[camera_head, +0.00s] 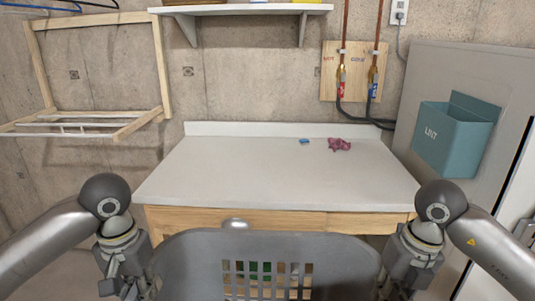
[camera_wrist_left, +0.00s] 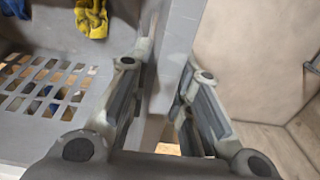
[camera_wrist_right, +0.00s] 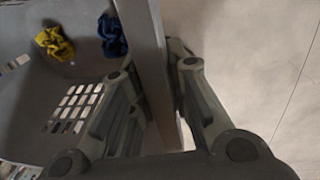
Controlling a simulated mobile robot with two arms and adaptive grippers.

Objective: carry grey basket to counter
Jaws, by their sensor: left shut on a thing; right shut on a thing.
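The grey basket (camera_head: 190,262) is at the bottom of the head view, in front of the counter, and its lower part is out of the picture. My left gripper (camera_wrist_left: 165,85) is shut on the basket's rim at its left side. My right gripper (camera_wrist_right: 158,80) is shut on the rim at its right side. Yellow cloth (camera_wrist_right: 54,43) and dark blue cloth (camera_wrist_right: 112,35) lie inside the basket. The counter (camera_head: 260,170) has a pale top and a wooden front with a round knob (camera_head: 235,223). The basket partly hides the counter's front.
A crumpled pink cloth (camera_head: 340,145) and a small blue item (camera_head: 304,141) lie at the counter's back right. The rest of the top is clear. A teal lint bin (camera_head: 455,135) hangs on a grey cabinet at right. A wooden rack (camera_head: 130,125) juts from the left wall.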

